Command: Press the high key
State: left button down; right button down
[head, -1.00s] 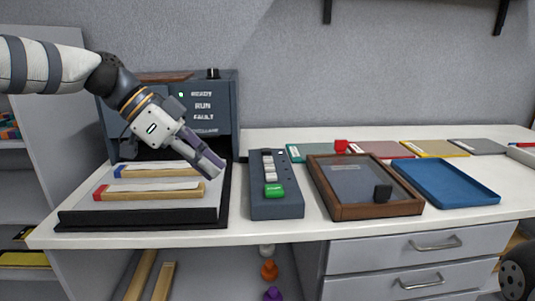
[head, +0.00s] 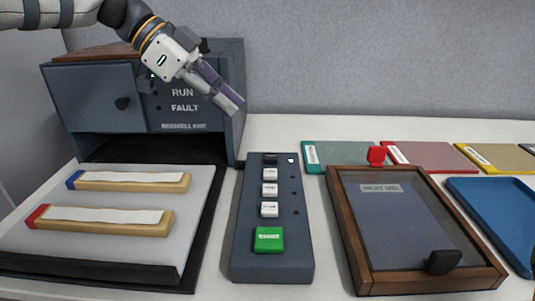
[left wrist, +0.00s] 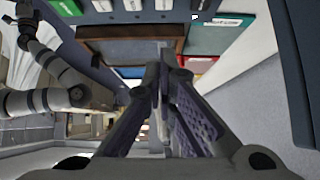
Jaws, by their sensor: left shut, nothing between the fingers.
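A dark grey key panel (head: 305,235) lies on the table. It carries a green key (head: 269,239) at the near end, then three white keys, low (head: 269,210), middle (head: 269,189) and far (head: 270,174), and a black key (head: 270,158) at the far end. The white keys' labels are too small to read surely. My left gripper (head: 232,106) is shut and empty, above and behind the panel's far end, touching no key. Its fingers also show in the left wrist view (left wrist: 164,75), with the panel at the top edge. My right arm shows there; its gripper is unclear.
A machine (head: 92,97) stands behind left, with a tray (head: 196,215) holding two wooden bars before it. A wooden-framed case (head: 344,225) with a black knob is right of the panel. A blue tray (head: 500,215) and coloured flat boards lie farther right.

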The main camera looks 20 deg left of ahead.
pick_arm(q)
send_over(267, 173)
notch_tip(267, 173, down, 7)
jog(key=shift+f, duration=0.2)
notch_tip(267, 173, down, 2)
jog(key=shift+f, duration=0.85)
